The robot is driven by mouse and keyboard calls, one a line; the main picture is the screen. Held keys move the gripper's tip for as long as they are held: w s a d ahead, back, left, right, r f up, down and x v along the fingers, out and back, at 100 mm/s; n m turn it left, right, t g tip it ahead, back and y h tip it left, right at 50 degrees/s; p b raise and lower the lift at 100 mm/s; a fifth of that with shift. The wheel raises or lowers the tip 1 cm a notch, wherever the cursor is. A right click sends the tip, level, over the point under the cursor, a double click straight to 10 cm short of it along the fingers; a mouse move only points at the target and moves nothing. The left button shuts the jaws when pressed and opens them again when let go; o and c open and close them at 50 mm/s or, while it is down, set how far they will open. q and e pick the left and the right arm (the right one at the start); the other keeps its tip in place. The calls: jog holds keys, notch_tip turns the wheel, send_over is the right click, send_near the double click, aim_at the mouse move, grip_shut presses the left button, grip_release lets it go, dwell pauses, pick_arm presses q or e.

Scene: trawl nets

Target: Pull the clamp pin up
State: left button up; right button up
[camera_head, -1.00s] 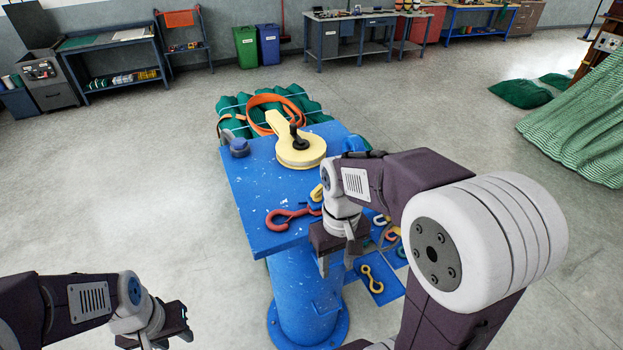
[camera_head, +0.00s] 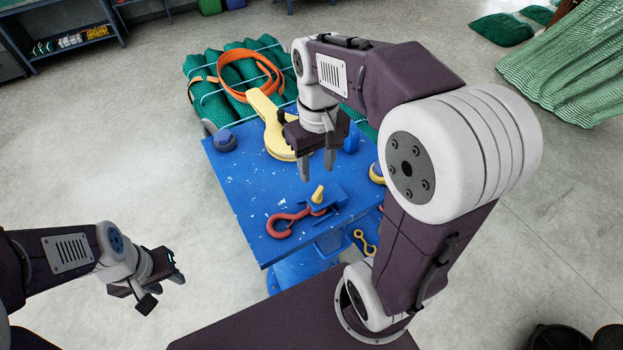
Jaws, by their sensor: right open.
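A blue clamp block (camera_head: 326,200) with a short yellow pin (camera_head: 318,194) standing up from it sits on the blue bench top (camera_head: 235,185). A red hook (camera_head: 288,222) lies at its left, its shank reaching the block. My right gripper (camera_head: 318,175) is open and points down, its fingertips just above the yellow pin in the picture and apart from it. It hides part of a yellow round-ended piece with a long arm (camera_head: 270,120). My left gripper (camera_head: 150,287) hangs off the bench at the lower left, holding nothing I can see; its jaw gap is unclear.
A green net bundle (camera_head: 212,105) with an orange strap (camera_head: 270,75) lies behind the bench. A blue-grey shackle (camera_head: 222,137) stands at the bench's left edge. A yellow hook (camera_head: 364,242) lies low at the right. Open floor lies to the left.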

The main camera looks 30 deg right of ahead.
aim_at(318, 193)
jog(key=s+f, duration=0.2)
jog(key=shift+s+f+p, duration=0.2)
jog(key=shift+s+p, duration=0.1)
jog(key=shift+s, duration=0.05)
jog(key=w+f, duration=0.1)
jog(key=f, duration=0.3)
jog(key=w+f, duration=0.1)
jog(key=f, duration=0.1)
jog(key=shift+w+p, duration=0.3)
jog(key=shift+p, duration=0.05)
jog(key=shift+f, duration=0.2)
jog(key=shift+s+r, duration=0.15)
jog(key=shift+s, duration=0.6)
jog(key=c, duration=0.3)
grip_shut()
pick_arm(q)
jog(key=shift+s+r, duration=0.7)
jog(key=shift+r, duration=0.1)
pick_arm(e)
jog(key=shift+w+r, duration=0.15)
jog(key=shift+w, duration=0.05)
